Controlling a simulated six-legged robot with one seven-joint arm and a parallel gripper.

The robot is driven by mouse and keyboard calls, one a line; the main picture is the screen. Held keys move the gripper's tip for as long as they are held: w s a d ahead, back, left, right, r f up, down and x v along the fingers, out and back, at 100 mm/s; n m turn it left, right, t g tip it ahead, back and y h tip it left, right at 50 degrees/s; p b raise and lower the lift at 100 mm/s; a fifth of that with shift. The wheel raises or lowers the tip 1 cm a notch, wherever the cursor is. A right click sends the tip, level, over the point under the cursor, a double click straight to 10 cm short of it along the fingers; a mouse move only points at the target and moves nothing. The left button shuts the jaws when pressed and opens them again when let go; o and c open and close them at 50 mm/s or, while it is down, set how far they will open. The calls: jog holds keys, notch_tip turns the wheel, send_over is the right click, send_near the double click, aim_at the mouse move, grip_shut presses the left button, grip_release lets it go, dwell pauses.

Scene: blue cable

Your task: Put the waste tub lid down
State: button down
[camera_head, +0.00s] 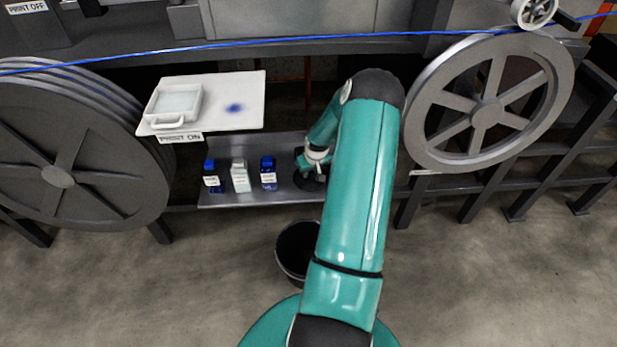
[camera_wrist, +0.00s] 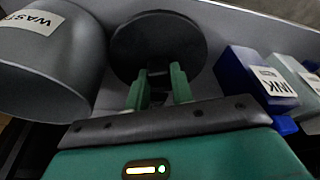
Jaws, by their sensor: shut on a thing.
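The waste tub lid (camera_wrist: 155,32) is a dark round disc. My gripper (camera_wrist: 157,76) is shut on its small grip at the middle, with one green finger on each side. In the head view my gripper (camera_head: 316,158) is at the right end of the low shelf, and the dark lid (camera_head: 308,184) shows under it, partly hidden by my arm. I cannot tell whether the lid touches the shelf. A grey tub marked WASTE (camera_wrist: 75,62) is left of the lid in the wrist view. In the head view a dark open tub (camera_head: 297,252) stands on the floor beside my arm.
Ink bottles (camera_head: 213,178) (camera_head: 268,175) and a white bottle (camera_head: 240,177) stand on the shelf (camera_head: 225,200) left of the lid. A white board (camera_head: 215,115) with a tray is above. Large reels flank the shelf; a blue cable (camera_head: 300,38) crosses overhead.

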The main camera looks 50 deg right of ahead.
aim_at(309, 176)
jog(key=shift+w+d+f, duration=0.2)
jog(key=shift+w+f, duration=0.3)
jog(key=shift+f, duration=0.1)
jog(key=shift+s+x, duration=0.15)
jog(key=shift+x, duration=0.7)
jog(key=shift+s+x, duration=0.1)
jog(key=shift+x, duration=0.75)
jog(key=shift+f, duration=0.1)
jog(key=c, duration=1.2)
grip_release()
jog(key=shift+r, duration=0.35)
jog(key=v, duration=1.1)
jog(key=shift+r, duration=0.2)
